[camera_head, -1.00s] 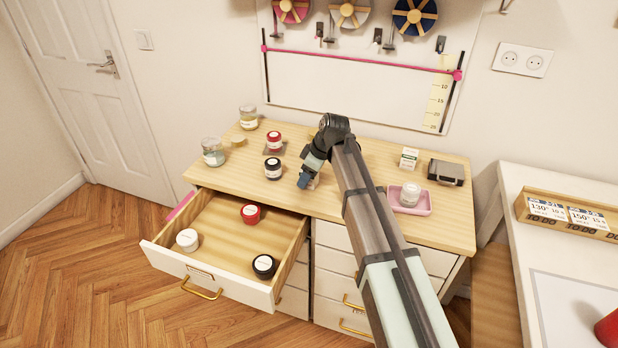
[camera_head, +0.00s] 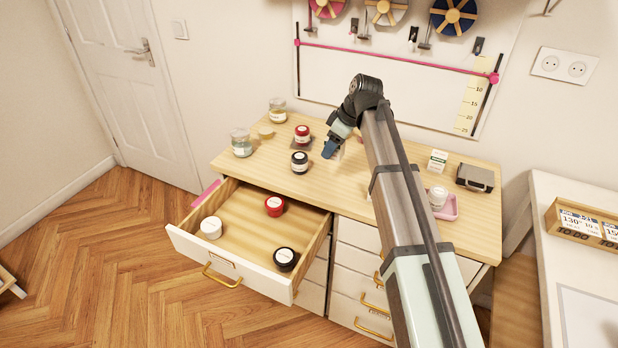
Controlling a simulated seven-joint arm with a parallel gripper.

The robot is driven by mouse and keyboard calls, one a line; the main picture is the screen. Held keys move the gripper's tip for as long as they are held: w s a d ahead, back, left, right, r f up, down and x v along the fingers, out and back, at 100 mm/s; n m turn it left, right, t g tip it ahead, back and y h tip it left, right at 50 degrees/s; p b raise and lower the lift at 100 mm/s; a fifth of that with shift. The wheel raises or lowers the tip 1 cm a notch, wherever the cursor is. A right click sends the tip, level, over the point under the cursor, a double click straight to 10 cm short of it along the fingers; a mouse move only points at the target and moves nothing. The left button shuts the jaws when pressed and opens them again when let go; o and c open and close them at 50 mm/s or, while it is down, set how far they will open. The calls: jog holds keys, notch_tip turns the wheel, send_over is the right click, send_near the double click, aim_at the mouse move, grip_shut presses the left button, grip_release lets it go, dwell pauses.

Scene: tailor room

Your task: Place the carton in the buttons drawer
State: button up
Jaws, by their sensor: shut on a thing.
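My gripper (camera_head: 329,149) is at the middle of the dresser top, pointing down, with blue fingertips. It is shut on a small pale thing (camera_head: 339,153), likely a carton, mostly hidden behind the fingers. It looks just above the top, but the gap is hard to judge. A white-and-green carton (camera_head: 437,161) stands at the back right of the top, apart from my gripper. The open drawer (camera_head: 243,230) is at the front left, below my gripper. It holds a white-lidded jar (camera_head: 211,227), a red jar (camera_head: 275,205) and a black jar (camera_head: 286,258). Its label is unreadable.
A red jar (camera_head: 302,135) and a black jar (camera_head: 299,162) stand left of my gripper, with glass jars (camera_head: 241,143) farther left. A pink tray (camera_head: 449,208) with a jar and a grey case (camera_head: 475,178) are at right. The drawer has bare floor between its jars.

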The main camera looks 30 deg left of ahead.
jog(key=s+a+f, duration=0.1)
jog(key=s+a, duration=0.2)
jog(key=s+a+f+n, duration=0.1)
jog(key=s+a+f, duration=0.1)
jog(key=s+a, duration=0.1)
jog(key=s+a+f+n, duration=0.1)
jog(key=s+a+f, duration=0.1)
jog(key=s+a, duration=0.1)
jog(key=shift+s+a+g, duration=0.2)
jog(key=shift+a+g, duration=0.1)
jog(key=shift+a, duration=0.05)
jog(key=n, duration=0.1)
send_over(254, 230)
jog(key=d, duration=0.4)
notch_tip(254, 230, down, 7)
jog(key=shift+a+f+m, duration=0.4)
jog(key=shift+f+m, duration=0.05)
jog(key=shift+f, duration=1.6)
jog(key=shift+a+f+m, duration=0.4)
jog(key=shift+f+m, duration=0.1)
jog(key=shift+f, duration=1.5)
jog(key=shift+a+f+m, duration=0.4)
jog(key=shift+f+m, duration=0.05)
jog(key=shift+f, duration=1.6)
jog(key=shift+f, duration=0.1)
jog(key=o, duration=1.1)
